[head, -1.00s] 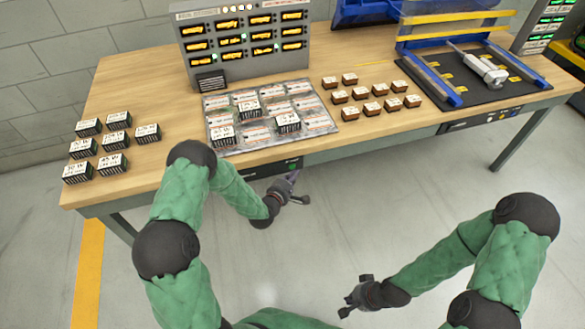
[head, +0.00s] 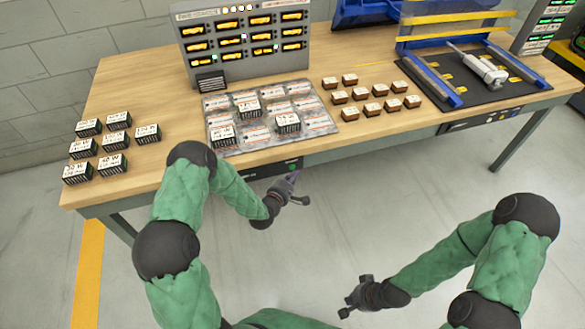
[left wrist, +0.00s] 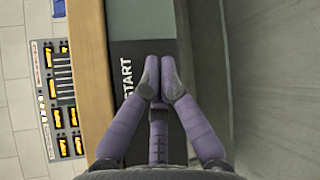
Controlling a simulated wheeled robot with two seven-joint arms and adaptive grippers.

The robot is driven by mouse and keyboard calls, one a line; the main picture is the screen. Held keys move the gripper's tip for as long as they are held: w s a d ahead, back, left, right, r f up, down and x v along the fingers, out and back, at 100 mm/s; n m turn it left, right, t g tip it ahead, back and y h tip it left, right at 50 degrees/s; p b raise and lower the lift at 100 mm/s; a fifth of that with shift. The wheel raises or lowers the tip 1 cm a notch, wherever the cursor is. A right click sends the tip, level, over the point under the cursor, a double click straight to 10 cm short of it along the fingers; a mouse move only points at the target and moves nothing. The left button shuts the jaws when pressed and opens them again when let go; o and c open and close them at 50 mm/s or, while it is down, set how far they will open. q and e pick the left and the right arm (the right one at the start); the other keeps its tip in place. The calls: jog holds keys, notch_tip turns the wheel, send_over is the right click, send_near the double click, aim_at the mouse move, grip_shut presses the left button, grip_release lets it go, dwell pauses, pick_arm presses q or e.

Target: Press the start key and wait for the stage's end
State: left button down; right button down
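A dark control panel is set in the bench's front edge; in the head view it shows a small green spot (head: 293,167). In the left wrist view the panel (left wrist: 135,55) carries the word START. My left gripper (head: 292,180) is at the bench front, just below the panel. In the left wrist view its fingertips (left wrist: 160,68) are together with nothing between them, in front of the panel beside the lettering. The key is hidden there, and I cannot tell if they touch it. My right gripper (head: 355,297) hangs over the floor, away from the bench; its finger opening is unclear.
A grey rack (head: 245,48) with amber displays and a few green lamps stands at the bench back. A silver tray (head: 262,146) holds 3 dark blocks. Several dark blocks (head: 113,141) lie left, several brown ones (head: 373,108) right. A dark mat (head: 465,95) holds a white tool.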

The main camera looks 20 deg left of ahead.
pick_arm(q)
jog(key=shift+w+a, duration=0.1)
jog(key=shift+w, duration=0.05)
jog(key=shift+w+a, duration=0.15)
jog(key=shift+w, duration=0.05)
jog(key=shift+w+a+b, duration=0.2)
jog(key=shift+w+b, duration=0.1)
jog(key=shift+b, duration=0.1)
dwell(1.1)
jog(key=shift+s+d, duration=0.45)
jog(key=shift+s, duration=0.2)
jog(key=s+d, duration=0.1)
jog(key=s, duration=0.1)
jog(key=s+d+p, duration=0.1)
jog(key=s, duration=0.1)
jog(key=shift+d, duration=0.4)
dwell(0.9)
